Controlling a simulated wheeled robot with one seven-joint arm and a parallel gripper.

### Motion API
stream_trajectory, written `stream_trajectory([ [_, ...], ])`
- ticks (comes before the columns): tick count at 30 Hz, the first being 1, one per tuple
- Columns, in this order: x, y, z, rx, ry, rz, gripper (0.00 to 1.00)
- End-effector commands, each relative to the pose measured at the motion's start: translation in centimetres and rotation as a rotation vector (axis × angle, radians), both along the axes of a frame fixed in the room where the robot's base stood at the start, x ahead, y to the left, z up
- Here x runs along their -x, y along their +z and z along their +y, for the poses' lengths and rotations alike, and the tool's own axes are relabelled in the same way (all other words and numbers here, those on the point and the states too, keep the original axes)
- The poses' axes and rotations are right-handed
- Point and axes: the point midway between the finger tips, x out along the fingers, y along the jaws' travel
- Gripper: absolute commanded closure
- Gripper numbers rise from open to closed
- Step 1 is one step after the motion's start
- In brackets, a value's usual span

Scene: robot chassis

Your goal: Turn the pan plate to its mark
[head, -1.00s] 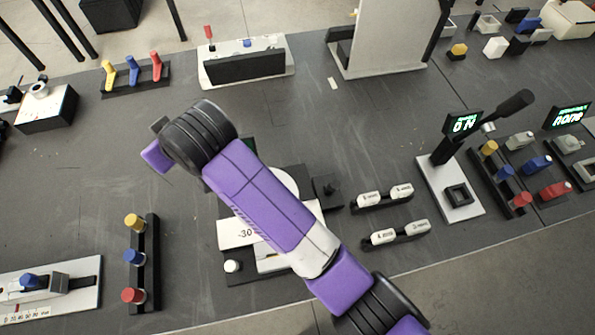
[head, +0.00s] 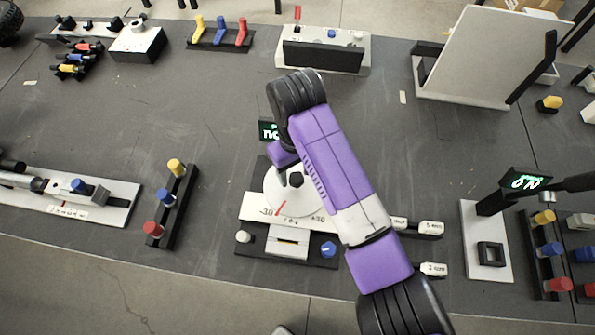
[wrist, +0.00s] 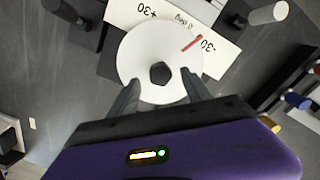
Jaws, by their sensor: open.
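The pan plate (head: 274,184) is a white disc with a dark hexagonal knob (head: 296,179) at its middle. A red line (head: 280,208) near its rim points toward the -30 end of the white scale (head: 262,206), which runs from -30 to +30. In the wrist view the plate (wrist: 138,55), knob (wrist: 159,75) and red line (wrist: 192,43) show clearly. My gripper (wrist: 160,92) is open, its dark fingers on either side of the knob and over or beside the plate's near part. Whether the fingers touch anything is unclear. In the head view my arm hides the plate's right side.
A small display (head: 268,131) behind the plate is partly hidden. A white knob (head: 243,237) and a blue knob (head: 328,249) flank the fixture's front. A rack of coloured pegs (head: 173,205) stands left, and white labelled blocks (head: 431,228) lie right.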

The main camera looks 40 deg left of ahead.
Motion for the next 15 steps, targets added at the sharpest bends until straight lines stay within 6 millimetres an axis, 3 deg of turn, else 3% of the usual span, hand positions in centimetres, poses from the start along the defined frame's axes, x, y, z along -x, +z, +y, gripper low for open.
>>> stream_trajectory([
  [6, -0.1, -2.1, 0.0, 0.0, -0.001, 0.0, 0.43],
  [15, -0.1, -2.5, 0.0, -0.003, 0.0, -0.002, 0.43],
])
